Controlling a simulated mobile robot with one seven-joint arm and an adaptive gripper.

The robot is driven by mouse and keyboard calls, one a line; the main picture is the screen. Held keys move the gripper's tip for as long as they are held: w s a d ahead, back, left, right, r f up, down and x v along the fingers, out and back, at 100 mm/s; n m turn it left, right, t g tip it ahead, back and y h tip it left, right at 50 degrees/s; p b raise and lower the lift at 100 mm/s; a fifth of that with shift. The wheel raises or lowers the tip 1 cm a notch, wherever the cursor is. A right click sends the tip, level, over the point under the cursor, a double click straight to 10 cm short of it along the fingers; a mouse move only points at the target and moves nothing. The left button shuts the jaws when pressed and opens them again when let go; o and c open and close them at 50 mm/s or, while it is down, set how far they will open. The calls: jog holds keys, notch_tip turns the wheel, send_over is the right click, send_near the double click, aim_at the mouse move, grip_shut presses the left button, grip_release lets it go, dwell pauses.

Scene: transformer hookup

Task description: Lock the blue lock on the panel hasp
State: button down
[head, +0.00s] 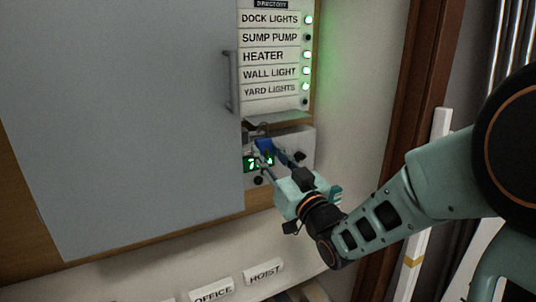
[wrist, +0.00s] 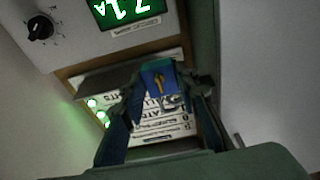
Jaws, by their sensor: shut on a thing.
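The blue lock (head: 264,145) is between the fingers of my gripper (head: 268,156), in front of the panel at the lower right corner of the grey door (head: 130,110). In the wrist view the blue lock (wrist: 153,69) shows a brass-coloured mark on its face, and my gripper (wrist: 165,78) is shut on it. A small grey metal piece (wrist: 172,102) shows beside the lock; I cannot tell whether it is the shackle or the hasp. A dark metal part (head: 250,132) sits at the door's edge just above the lock. Whether the shackle passes through the hasp cannot be seen.
A meter box (head: 300,142) with a green display and black knob (wrist: 40,27) is right by the gripper. A small ledge (head: 278,121) juts out above it. The label directory (head: 270,55) and door handle (head: 232,82) are higher up. Brown trim (head: 425,70) stands at the right.

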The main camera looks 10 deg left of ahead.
jog(key=shift+f+b, duration=0.5)
jog(key=c, duration=1.4)
grip_release()
jog(key=shift+r+v, duration=0.2)
jog(key=shift+v, duration=0.6)
jog(key=shift+r+v, duration=0.15)
jog(key=shift+v, duration=0.7)
jog(key=shift+r+v, duration=0.2)
jog(key=shift+v, duration=0.6)
jog(key=shift+s, duration=0.1)
jog(key=shift+d+f, duration=0.1)
jog(key=shift+d, duration=0.05)
